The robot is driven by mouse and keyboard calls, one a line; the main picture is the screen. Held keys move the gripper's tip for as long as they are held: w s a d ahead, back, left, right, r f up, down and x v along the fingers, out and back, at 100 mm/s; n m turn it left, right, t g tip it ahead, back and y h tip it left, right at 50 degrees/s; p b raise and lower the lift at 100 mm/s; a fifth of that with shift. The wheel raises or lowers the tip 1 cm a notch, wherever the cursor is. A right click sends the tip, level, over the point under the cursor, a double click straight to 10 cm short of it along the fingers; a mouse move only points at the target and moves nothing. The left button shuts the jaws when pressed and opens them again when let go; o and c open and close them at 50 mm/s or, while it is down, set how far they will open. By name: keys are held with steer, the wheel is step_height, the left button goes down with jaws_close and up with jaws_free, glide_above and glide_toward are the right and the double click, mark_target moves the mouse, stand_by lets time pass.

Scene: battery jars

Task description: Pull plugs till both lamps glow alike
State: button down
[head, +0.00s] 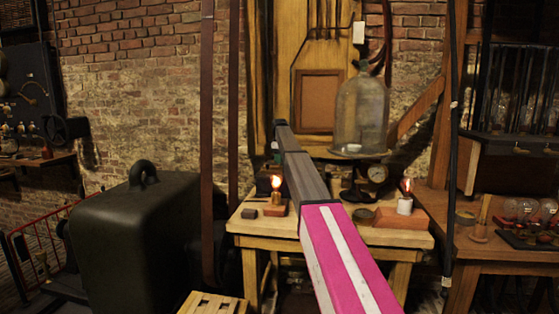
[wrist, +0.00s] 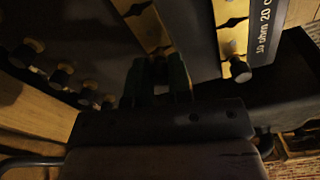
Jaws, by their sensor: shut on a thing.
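The right lamp (head: 406,187) glows too, redder and somewhat dimmer, in a white holder. In the wrist view my gripper (wrist: 159,84) is shut on a plug, which is mostly hidden between the dark fingers. A dark resistance box with brass bars (wrist: 233,42) is marked "10 ohm 20". One black-knobbed plug (wrist: 240,70) stands at its brass bar. Several other dark plugs (wrist: 63,76) stand in a row at the left. In the head view my arm hides the gripper and the box.
A glass bell jar (head: 361,112) stands behind the bench (head: 340,238), with a round gauge (head: 378,174) below it. A large black weight-like block (head: 135,235) stands left of the bench. A side table (head: 485,250) with glassware is at the right.

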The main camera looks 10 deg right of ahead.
steer(key=shift+f, duration=0.7)
stand_by(0.6)
steer(key=c, duration=1)
jaws_free()
steer(key=shift+o, duration=0.2)
steer(key=shift+r, duration=0.1)
